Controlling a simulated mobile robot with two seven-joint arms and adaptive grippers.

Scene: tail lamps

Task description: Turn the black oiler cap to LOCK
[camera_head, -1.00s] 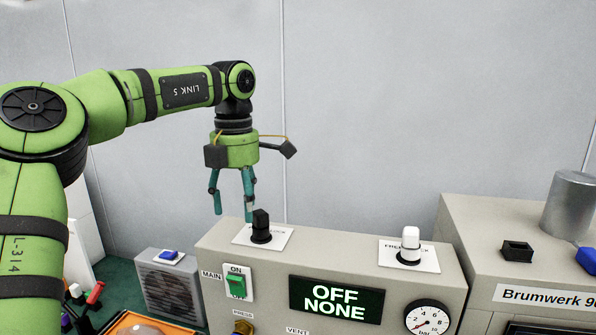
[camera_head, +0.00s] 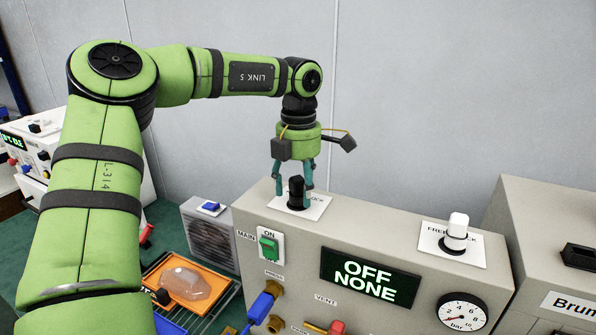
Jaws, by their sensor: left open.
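The black oiler cap (camera_head: 296,192) stands upright on a white label plate (camera_head: 317,208) on top of the grey machine. The plate's lettering is mostly covered; only its end, like "CK", shows at the right. My left gripper (camera_head: 294,188) points down over the cap. Its teal fingers are open, one to the left of the cap and one to the right. I cannot tell whether they touch it. My right gripper is not in view.
A white cap (camera_head: 457,227) stands on its own plate to the right. An orange tray (camera_head: 199,292) lies at lower left.

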